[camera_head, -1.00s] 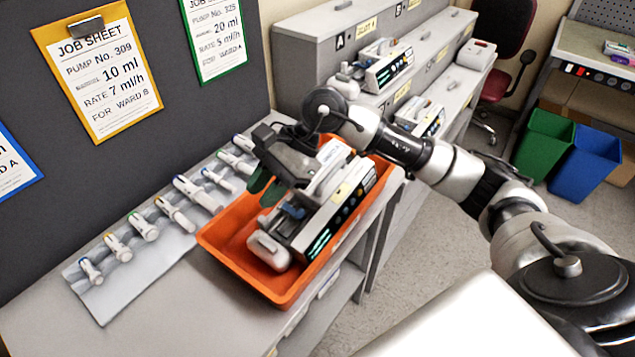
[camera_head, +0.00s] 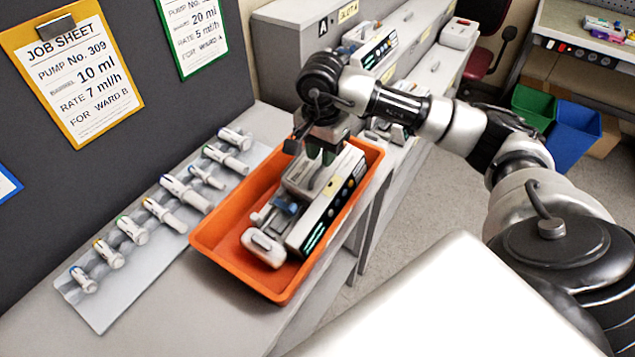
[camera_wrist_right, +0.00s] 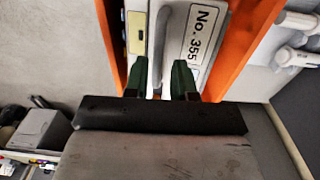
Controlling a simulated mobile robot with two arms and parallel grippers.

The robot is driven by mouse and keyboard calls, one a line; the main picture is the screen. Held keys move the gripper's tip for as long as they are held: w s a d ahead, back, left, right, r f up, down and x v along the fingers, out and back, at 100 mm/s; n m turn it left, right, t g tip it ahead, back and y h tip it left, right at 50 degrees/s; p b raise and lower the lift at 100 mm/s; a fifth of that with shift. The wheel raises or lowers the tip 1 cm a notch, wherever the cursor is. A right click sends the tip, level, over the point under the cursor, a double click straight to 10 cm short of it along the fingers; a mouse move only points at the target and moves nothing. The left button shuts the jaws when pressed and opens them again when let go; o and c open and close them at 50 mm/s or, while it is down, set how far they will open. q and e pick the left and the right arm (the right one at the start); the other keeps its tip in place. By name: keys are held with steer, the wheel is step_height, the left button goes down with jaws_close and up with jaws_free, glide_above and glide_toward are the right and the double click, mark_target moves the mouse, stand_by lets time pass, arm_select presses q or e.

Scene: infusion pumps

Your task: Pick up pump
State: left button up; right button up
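A white and grey infusion pump (camera_head: 326,212) with a dark front panel lies in an orange tray (camera_head: 232,276) on the counter. In the right wrist view its top carries a label (camera_wrist_right: 205,38) reading "No. 355" and a grey handle bar (camera_wrist_right: 163,40). My right gripper (camera_head: 328,153) points down over the far end of the pump. In the right wrist view its green-tipped fingers (camera_wrist_right: 161,76) are apart, with the handle bar lying in line with the gap between them. I cannot tell whether they touch it. My left gripper is not in view.
A grey mat (camera_head: 105,300) with several syringes lies left of the tray. Job sheets (camera_head: 80,72) hang on the dark panel behind. Another pump (camera_head: 372,48) stands on the grey cabinets at the back. Green (camera_head: 541,107) and blue (camera_head: 572,135) bins stand at the right.

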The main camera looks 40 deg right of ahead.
mark_target(313, 188)
steer(key=shift+s+d+f+p, duration=0.15)
steer(key=shift+f+p, duration=0.45)
steer(key=shift+f, duration=1.35)
jaws_close()
steer(key=shift+r, duration=0.2)
